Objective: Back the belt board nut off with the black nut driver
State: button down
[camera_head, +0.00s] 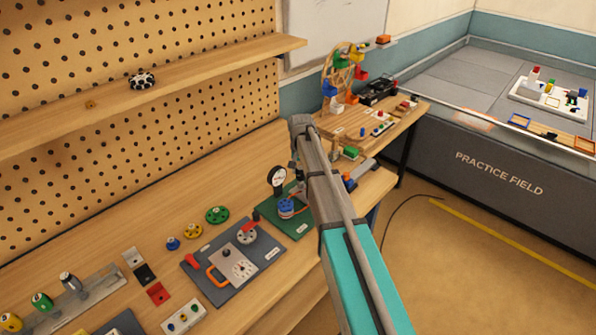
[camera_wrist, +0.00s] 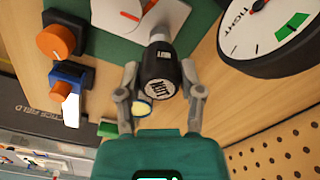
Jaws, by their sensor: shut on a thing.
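In the wrist view my gripper (camera_wrist: 159,82) is shut on the black nut driver (camera_wrist: 158,68), which has a round cap marked NUT. The driver's grey lower end (camera_wrist: 160,37) points toward a green board (camera_wrist: 92,47). The nut is hidden, so I cannot tell whether the driver is seated on it. A round gauge (camera_wrist: 262,47) marked TIGHT, with a green sector, is beside the driver. In the head view the green board (camera_head: 298,229) and gauge (camera_head: 277,177) are on the bench; my arm covers part of the board and hides the gripper.
A grey board (camera_head: 208,262) with a dial and orange handle lies left of the green board. Several coloured wheels (camera_head: 217,214) lie behind it. In the wrist view an orange knob (camera_wrist: 56,41) and a blue block (camera_wrist: 68,92) are nearby. A pegboard (camera_head: 110,110) backs the bench.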

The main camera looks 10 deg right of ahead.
jog(key=shift+w+n, duration=0.1)
jog(key=shift+n, duration=1.8)
jog(key=shift+c, duration=1)
grip_release()
jog(key=m, duration=1.2)
jog(key=shift+m, duration=0.3)
